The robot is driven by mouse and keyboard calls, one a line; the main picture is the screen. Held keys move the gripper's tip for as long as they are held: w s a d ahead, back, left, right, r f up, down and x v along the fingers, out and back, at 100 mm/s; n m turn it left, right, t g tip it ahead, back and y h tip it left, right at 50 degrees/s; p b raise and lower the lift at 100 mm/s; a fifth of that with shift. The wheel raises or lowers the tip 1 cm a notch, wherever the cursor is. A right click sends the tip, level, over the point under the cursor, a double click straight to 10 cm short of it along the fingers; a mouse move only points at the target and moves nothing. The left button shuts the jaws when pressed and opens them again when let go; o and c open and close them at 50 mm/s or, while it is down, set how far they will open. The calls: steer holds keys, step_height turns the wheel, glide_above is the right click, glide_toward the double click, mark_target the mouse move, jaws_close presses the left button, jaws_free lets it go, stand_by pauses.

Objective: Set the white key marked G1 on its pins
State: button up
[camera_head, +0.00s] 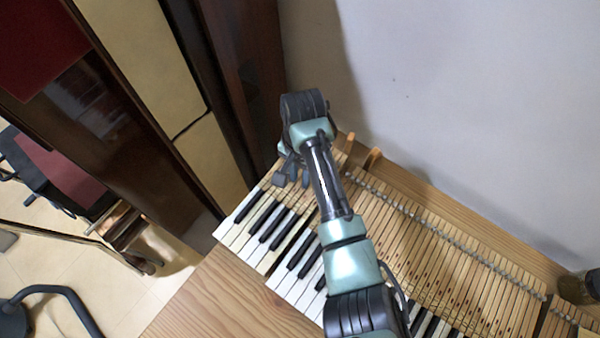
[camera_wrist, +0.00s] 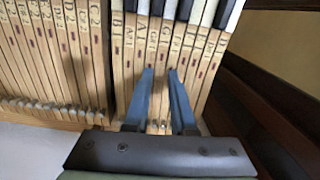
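The keys lie side by side, wooden sticks with black or white fronts. In the wrist view, a stick whose mark looks like G (camera_wrist: 164,48) lies in line with the space between my fingertips, among its neighbours. The mark is too small to read surely as G1. My gripper (camera_wrist: 160,72) has its two blue fingers apart, low over the sticks, with wood showing between them and nothing clearly clamped. In the head view my gripper (camera_head: 292,172) is over the back of the leftmost keys, and my arm hides part of them.
A dark slit (camera_head: 270,262) parts the leftmost white keys from the group beside them. It also shows in the wrist view (camera_wrist: 106,65). A wooden rail (camera_head: 435,195) and the wall (camera_head: 480,100) bound the keys behind. A dark cabinet side (camera_head: 205,205) stands close at left.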

stand_by(0.4)
steer(key=shift+r+p, duration=1.15)
steer(key=shift+p, duration=0.2)
steer(key=o, duration=0.6)
steer(key=shift+c, duration=0.2)
step_height(320, 180, up, 5)
steer(key=p, duration=0.5)
